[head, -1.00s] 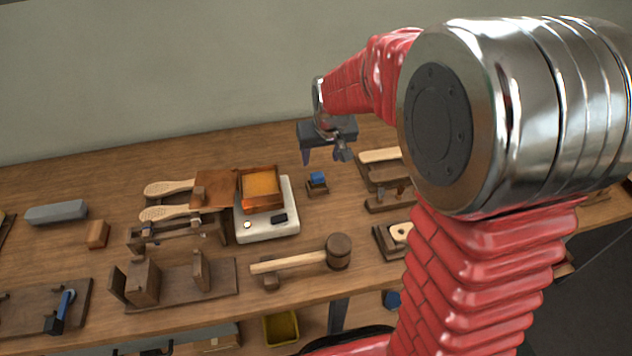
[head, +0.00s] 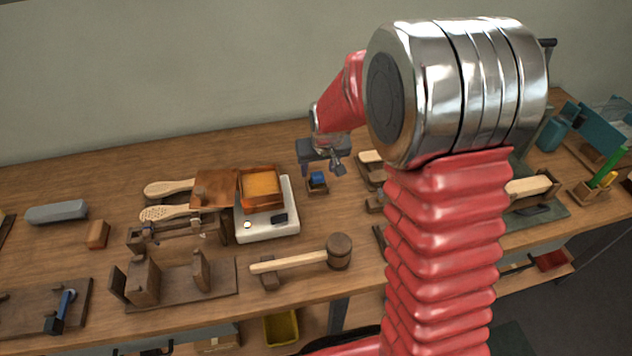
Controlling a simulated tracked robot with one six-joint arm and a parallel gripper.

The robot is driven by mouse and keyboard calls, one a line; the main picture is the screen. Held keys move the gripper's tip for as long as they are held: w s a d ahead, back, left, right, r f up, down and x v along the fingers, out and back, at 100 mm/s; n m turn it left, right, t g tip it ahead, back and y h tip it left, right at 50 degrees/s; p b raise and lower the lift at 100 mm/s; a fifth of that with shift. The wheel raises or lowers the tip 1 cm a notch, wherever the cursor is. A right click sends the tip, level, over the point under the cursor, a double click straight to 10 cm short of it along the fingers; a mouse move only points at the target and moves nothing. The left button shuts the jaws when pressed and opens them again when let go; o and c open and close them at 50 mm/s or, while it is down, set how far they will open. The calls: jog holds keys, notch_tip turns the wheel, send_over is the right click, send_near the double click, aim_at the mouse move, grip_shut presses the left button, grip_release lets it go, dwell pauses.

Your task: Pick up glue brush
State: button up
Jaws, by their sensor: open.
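My gripper (head: 321,165) is open and empty, jaws pointing down, over the back middle of the bench. Just below it in the picture is a small blue piece (head: 317,178) in a little wooden holder (head: 317,188). A gap seems to remain between the fingertips and this piece, but the exact height is hard to judge. I cannot tell for sure whether the blue piece is the glue brush; no bristles show. A green-handled item (head: 610,163) stands in a wooden box at the far right.
Left of the holder, a white scale (head: 268,228) bears an orange-filled tray (head: 261,188). A wooden mallet (head: 302,259) lies in front. Two pale brush bodies (head: 168,188) lie farther left. My arm hides part of the bench on the right.

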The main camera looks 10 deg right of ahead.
aim_at(317, 174)
jog(key=shift+f, duration=0.1)
jog(key=shift+x, duration=2.5)
jog(key=shift+s, duration=0.1)
jog(key=shift+c, duration=0.5)
jog(key=c, duration=1)
notch_tip(317, 174, up, 10)
